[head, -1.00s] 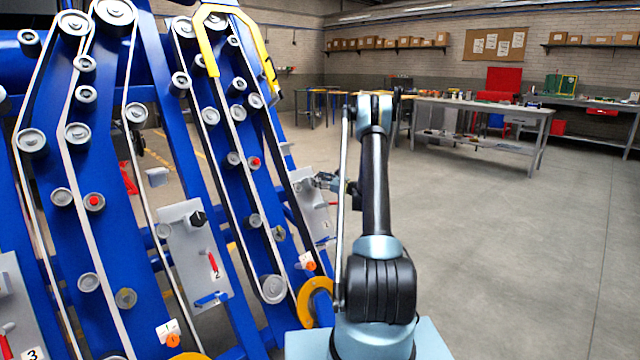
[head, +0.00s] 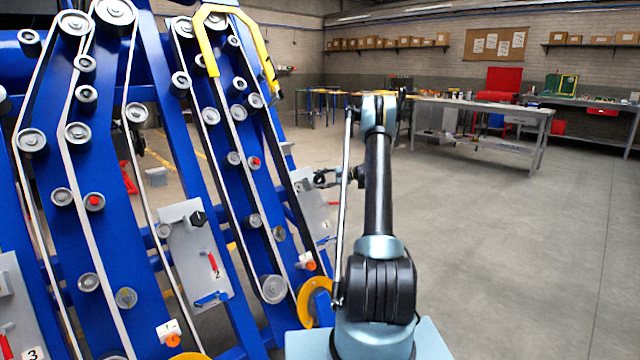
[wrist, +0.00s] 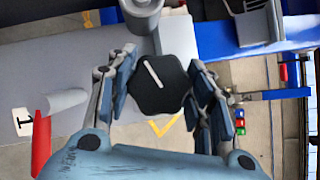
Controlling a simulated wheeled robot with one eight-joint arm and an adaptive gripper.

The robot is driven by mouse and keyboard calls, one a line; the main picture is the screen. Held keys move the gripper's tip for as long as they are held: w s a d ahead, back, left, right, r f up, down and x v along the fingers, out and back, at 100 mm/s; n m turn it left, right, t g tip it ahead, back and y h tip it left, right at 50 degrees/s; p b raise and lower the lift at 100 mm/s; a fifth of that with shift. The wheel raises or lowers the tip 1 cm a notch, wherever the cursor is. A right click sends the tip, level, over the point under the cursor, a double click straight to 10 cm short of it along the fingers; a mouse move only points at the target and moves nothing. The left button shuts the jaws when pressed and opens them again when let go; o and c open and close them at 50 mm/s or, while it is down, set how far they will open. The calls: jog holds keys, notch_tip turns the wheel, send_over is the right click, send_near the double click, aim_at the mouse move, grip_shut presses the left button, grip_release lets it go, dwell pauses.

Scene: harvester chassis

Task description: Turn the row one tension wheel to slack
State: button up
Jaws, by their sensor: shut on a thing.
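The row one tension wheel (wrist: 165,100) is a black lobed knob with a white pointer line. In the wrist view the line slants from upper left to lower right. My gripper (wrist: 157,88) is shut on the wheel, one finger on each side. In the head view my gripper (head: 322,179) is at the grey row one panel (head: 314,207), and the wheel cannot be made out there. The wrist view shows the panel's number label (wrist: 22,121) turned sideways.
A red lever (wrist: 41,145) is at the wrist view's left. In the head view, blue frames with belts and rollers fill the left, with the row two panel (head: 196,245) nearer. A yellow guard bar (head: 208,45) is above. Floor right of my arm is clear.

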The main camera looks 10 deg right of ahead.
jog(key=n+g+h, duration=0.1)
jog(key=n+g, duration=0.1)
jog(key=n, duration=0.2)
jog(key=shift+s+a+n, duration=0.1)
jog(key=shift+n, duration=0.3)
jog(key=shift+f+n+g+h, duration=0.1)
jog(key=shift+n+g+h, duration=0.15)
jog(key=shift+n+h, duration=0.65)
jog(key=shift+f+n+g+h, duration=0.1)
jog(key=shift+n+g+h, duration=0.25)
jog(key=shift+n, duration=0.95)
jog(key=o, duration=1.1)
jog(key=shift+h, duration=0.25)
jog(key=shift+c, duration=0.2)
jog(key=shift+r, duration=0.15)
jog(key=v, duration=1.2)
jog(key=shift+f, duration=0.2)
jog(key=shift+s, duration=0.1)
